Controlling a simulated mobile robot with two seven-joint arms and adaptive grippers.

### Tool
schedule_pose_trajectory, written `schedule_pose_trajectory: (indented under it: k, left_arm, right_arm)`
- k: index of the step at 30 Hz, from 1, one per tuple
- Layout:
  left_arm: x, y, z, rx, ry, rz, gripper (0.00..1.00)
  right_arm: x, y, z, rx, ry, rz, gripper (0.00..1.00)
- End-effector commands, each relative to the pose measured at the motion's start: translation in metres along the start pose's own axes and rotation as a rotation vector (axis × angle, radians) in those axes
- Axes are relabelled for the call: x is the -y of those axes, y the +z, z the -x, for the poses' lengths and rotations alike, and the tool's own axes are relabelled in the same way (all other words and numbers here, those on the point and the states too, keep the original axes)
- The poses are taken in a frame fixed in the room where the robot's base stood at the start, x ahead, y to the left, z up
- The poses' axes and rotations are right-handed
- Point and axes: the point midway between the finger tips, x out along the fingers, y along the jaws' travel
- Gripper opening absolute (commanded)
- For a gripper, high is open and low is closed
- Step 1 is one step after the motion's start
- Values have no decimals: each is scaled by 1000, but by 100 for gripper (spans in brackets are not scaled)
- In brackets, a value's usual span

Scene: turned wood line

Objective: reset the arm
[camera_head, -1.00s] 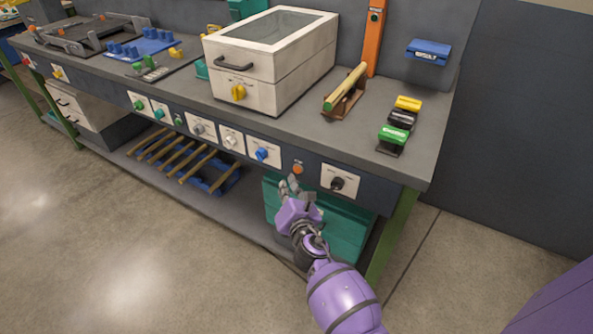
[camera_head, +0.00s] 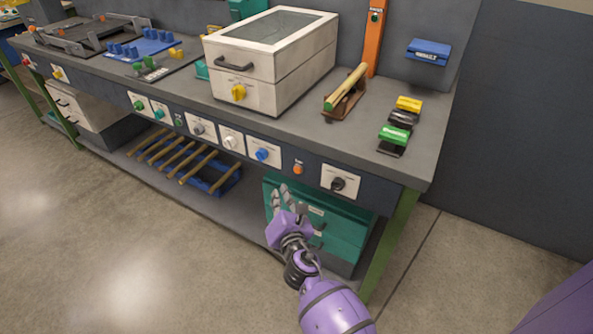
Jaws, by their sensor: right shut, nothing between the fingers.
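My right gripper (camera_head: 284,198) is shut and empty. It is at the end of my purple right arm (camera_head: 335,306), which comes in from the bottom of the head view. The gripper is in front of the workbench (camera_head: 360,150), below the level of its top, and overlaps the left part of a teal drawer cabinet (camera_head: 345,228) under the bench. I cannot tell how far it is from the cabinet. My left gripper is not in view.
On the bench stand a white lidded box (camera_head: 262,93), a wooden rod on a brown stand (camera_head: 346,92) and a row of coloured blocks (camera_head: 400,120). Knob panels line the front, including a black knob (camera_head: 338,184). A green bench leg (camera_head: 392,240) is right of the arm. The floor (camera_head: 130,260) at left is clear.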

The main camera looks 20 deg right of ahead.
Motion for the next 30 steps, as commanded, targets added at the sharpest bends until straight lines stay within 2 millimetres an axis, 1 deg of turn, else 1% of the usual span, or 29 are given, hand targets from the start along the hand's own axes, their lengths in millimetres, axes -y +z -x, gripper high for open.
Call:
schedule_pose_trajectory:
  k: [7, 10, 11, 14, 15, 17, 18, 20, 21, 23, 24, 26, 27, 29, 30]
  left_arm:
    - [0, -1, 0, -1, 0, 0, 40]
    - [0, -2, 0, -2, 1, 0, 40]
    - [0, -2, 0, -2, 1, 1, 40]
    - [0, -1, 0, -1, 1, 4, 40]
    - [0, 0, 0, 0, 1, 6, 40]
    - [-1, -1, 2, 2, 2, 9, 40]
    - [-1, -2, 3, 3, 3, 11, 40]
    - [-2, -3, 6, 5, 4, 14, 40]
    - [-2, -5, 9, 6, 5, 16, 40]
    - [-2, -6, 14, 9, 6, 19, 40]
    - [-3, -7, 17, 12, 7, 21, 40]
    - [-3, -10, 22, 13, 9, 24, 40]
    - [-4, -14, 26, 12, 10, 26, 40]
    - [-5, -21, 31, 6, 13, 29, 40]
    - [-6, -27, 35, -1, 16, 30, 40]
  right_arm:
    - [0, 0, 0, 0, 0, 0, 0]
    - [1, 0, 0, 0, -3, -66, 0]
    - [1, 0, 0, -1, -6, -107, 0]
    - [-2, 3, 0, -5, -10, -327, 0]
    - [-7, 4, 1, -9, -8, -439, 0]
    - [-8, 4, 7, -23, -17, -615, 0]
    - [-5, 3, 14, -34, -32, -732, 0]
    - [2, 0, 29, -53, -61, -910, 0]
    - [8, -3, 41, -66, -88, -1033, 0]
    - [18, -9, 64, -84, -139, -1220, 0]
    - [25, -13, 80, -93, -176, -1336, 0]
    - [35, -19, 106, -102, -237, -1504, 0]
    - [42, -22, 126, -104, -284, -1614, 0]
    - [52, -27, 159, -100, -361, -1777, 0]
    - [58, -30, 182, -93, -415, -1882, 0]
